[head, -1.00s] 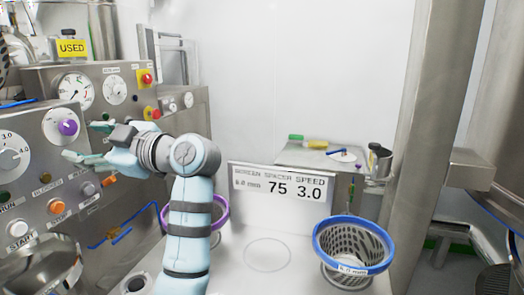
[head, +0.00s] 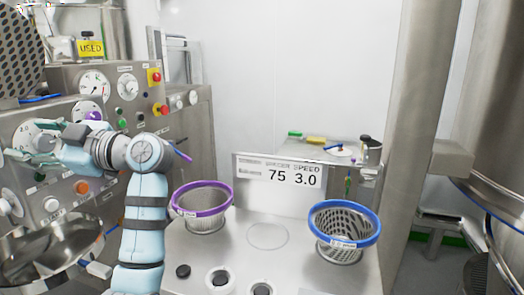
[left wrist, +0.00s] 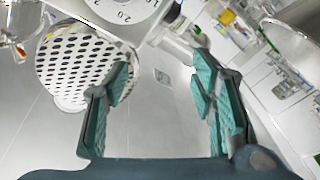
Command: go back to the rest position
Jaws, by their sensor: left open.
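My pale blue left arm (head: 145,205) rises from the bottom of the head view and bends left at the elbow. Whether the fingers touch the panel cannot be told. My right gripper is not in view.
A purple-rimmed basket (head: 203,187) stands just right of my arm. A blue-rimmed basket (head: 368,240) stands farther right, near a steel column (head: 430,90). A sign (head: 285,182) stands behind them. A perforated screen (left wrist: 62,62) shows in the left wrist view.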

